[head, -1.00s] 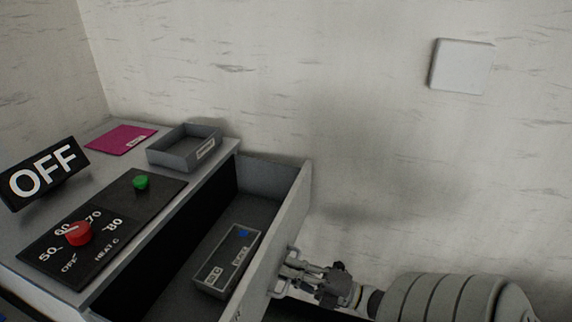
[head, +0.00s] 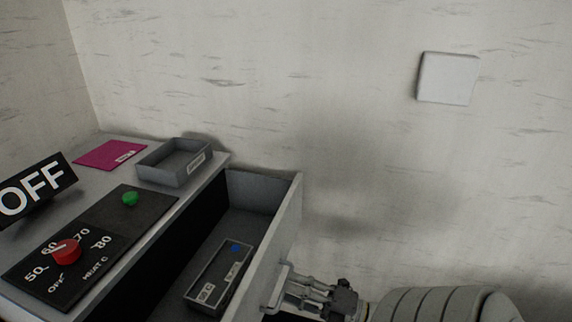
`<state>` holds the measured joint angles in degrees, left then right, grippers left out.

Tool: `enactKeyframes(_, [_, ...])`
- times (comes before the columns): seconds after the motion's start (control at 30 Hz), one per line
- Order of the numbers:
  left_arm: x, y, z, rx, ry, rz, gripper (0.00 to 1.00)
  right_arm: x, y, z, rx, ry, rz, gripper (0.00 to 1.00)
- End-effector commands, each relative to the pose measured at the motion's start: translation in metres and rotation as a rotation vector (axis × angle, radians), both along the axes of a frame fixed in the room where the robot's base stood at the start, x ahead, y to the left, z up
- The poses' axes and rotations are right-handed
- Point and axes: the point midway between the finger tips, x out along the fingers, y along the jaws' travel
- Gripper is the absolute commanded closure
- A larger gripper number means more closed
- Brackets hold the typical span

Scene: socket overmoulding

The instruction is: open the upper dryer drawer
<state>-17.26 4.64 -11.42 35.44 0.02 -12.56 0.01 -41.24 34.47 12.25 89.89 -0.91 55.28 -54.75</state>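The upper dryer drawer (head: 292,215) stands pulled well out of the grey dryer cabinet (head: 207,185), with its inside in plain sight. A small grey box (head: 217,278) with labels and a blue mark lies in the drawer. My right gripper (head: 287,287) is at the outer face of the drawer front, with its fingers closed around the drawer handle (head: 272,300). The lower part of the handle and drawer is cut off by the picture's bottom edge. My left gripper is not in view.
On the cabinet top are a control panel (head: 105,225) with a red knob (head: 66,251) and green button (head: 130,199), an OFF sign (head: 36,190), a grey tray (head: 175,163) and a magenta sheet (head: 108,154). The wall with a white plate (head: 447,78) stands behind.

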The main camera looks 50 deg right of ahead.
Motion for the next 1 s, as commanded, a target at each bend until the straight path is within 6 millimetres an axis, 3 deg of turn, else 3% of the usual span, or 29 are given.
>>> enactKeyframes(0.2, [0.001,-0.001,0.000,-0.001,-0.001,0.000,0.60,-0.045,-0.018,-0.010,0.000,0.006,-0.003,0.69])
enactKeyframes(0.4, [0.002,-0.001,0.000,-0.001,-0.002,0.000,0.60,-0.072,-0.030,-0.015,0.000,0.002,-0.002,0.69])
enactKeyframes(0.6, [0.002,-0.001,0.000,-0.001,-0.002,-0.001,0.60,-0.082,-0.033,-0.017,0.000,0.000,0.000,0.69])
enactKeyframes(1.0, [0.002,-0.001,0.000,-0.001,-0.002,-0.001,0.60,-0.082,-0.033,-0.017,0.001,0.000,0.000,0.69])
